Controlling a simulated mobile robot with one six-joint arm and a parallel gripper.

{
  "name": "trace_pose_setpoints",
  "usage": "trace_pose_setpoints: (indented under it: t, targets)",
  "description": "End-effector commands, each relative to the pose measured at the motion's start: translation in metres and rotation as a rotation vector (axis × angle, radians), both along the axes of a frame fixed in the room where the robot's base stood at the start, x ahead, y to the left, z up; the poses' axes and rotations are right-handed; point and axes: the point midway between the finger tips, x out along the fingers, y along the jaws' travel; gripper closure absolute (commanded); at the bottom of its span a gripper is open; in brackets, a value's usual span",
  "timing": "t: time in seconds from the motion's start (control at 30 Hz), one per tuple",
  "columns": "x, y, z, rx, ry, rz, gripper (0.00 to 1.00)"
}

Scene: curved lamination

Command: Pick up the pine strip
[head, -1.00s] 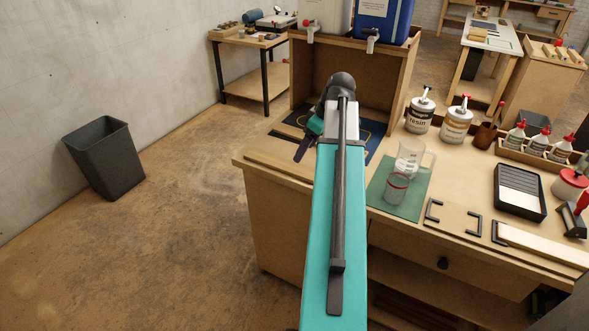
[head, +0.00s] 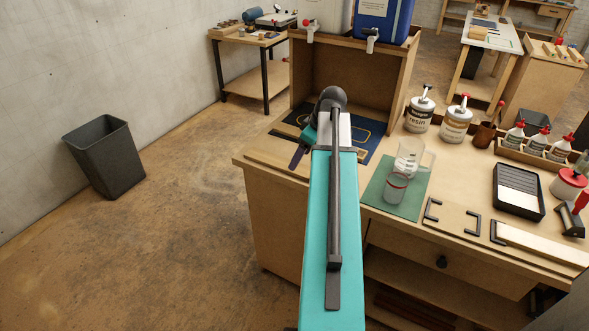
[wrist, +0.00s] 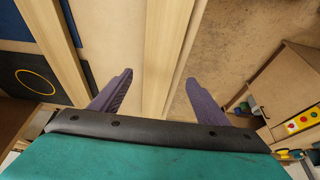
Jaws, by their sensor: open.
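A pale wood strip, which looks like the pine strip (wrist: 167,45), lies along the bench edge in the wrist view. My gripper (wrist: 158,80) is open, with its purple fingers on either side of the strip and a gap to each. Whether the fingertips reach down to the strip's height I cannot tell. In the head view my gripper (head: 297,157) is over the left end of the bench, and my arm hides part of that area.
The workbench (head: 460,205) holds a jug (head: 410,158) on a green mat, resin cans and a black tray (head: 519,190). Open floor lies beyond its edge.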

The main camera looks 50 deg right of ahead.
Motion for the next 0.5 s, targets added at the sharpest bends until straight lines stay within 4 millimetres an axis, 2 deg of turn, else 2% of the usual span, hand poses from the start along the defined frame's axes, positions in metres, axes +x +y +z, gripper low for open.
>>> trace_pose_setpoints:
  t: [0.5]
  targets:
    - [0.017,0.002,-0.037,0.002,0.002,0.000,0.31]
